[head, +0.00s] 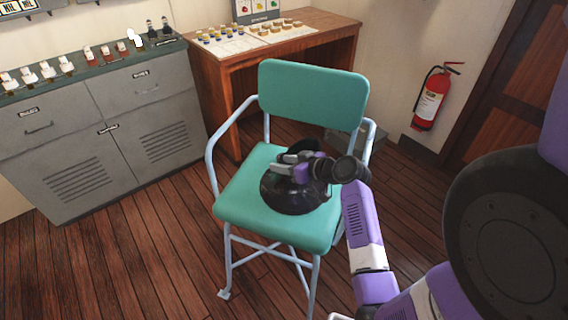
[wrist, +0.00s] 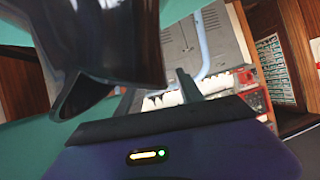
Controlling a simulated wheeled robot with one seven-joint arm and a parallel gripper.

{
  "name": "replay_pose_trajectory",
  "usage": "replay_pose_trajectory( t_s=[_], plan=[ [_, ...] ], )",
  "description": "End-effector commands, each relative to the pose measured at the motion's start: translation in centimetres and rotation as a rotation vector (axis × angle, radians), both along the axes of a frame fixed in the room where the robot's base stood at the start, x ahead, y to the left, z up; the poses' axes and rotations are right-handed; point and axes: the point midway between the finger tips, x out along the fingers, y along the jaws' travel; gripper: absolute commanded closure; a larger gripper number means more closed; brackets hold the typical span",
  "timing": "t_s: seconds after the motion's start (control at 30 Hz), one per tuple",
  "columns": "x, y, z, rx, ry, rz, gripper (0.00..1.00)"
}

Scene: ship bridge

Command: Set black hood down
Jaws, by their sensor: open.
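The black hood (head: 293,196), dark, glossy and rounded, rests on the teal seat of a chair (head: 247,195). My gripper (head: 282,164) is at the top of the hood, reaching in from the right, and covers part of it. The jaws are open. In the wrist view the hood (wrist: 105,40) fills the upper left as a large dark curved shape close in front of my gripper. One finger shows near the middle of that view. I cannot tell whether a finger still touches the hood.
The chair has pale blue metal arms and a teal backrest (head: 312,92). A grey cabinet (head: 95,130) stands at the left, and a wooden desk (head: 275,45) with small items is behind. A fire extinguisher (head: 431,100) hangs at the right. Wooden floor (head: 130,260) lies clear at the left.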

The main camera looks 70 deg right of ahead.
Motion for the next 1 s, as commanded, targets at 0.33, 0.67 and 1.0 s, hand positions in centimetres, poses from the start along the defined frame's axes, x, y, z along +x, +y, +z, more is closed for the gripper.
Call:
replay_pose_trajectory(
  t_s=[0.33,0.67,1.0],
  plan=[
    [-5.3,2.0,2.7,-0.001,0.001,-0.002,0.56],
    [-9.5,3.6,5.0,0.000,0.000,0.000,0.56],
    [-9.3,5.8,3.7,0.018,0.022,-0.007,0.56]
  ],
)
